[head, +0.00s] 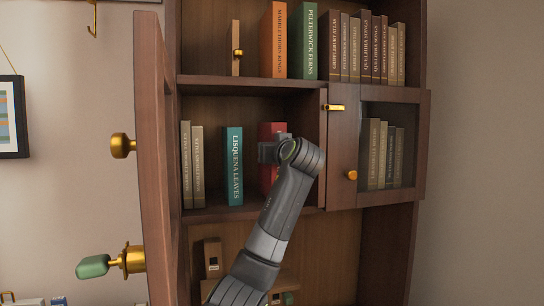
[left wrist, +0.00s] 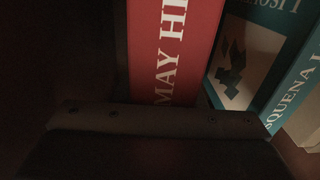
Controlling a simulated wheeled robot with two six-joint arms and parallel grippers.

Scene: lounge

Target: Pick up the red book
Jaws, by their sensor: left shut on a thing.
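The red book (head: 267,130) stands upright on the middle shelf of the bookcase, partly hidden behind my left arm. Its red spine with white letters fills the middle of the left wrist view (left wrist: 172,50). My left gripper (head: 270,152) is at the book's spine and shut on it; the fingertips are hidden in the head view. My right gripper is not in view.
A teal book (head: 234,165) stands left of the red book, with beige books (head: 192,165) further left. An open wooden door (head: 152,150) juts out at the left. A glass-fronted cabinet door (head: 390,150) is shut at the right. An upper shelf (head: 250,82) holds more books.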

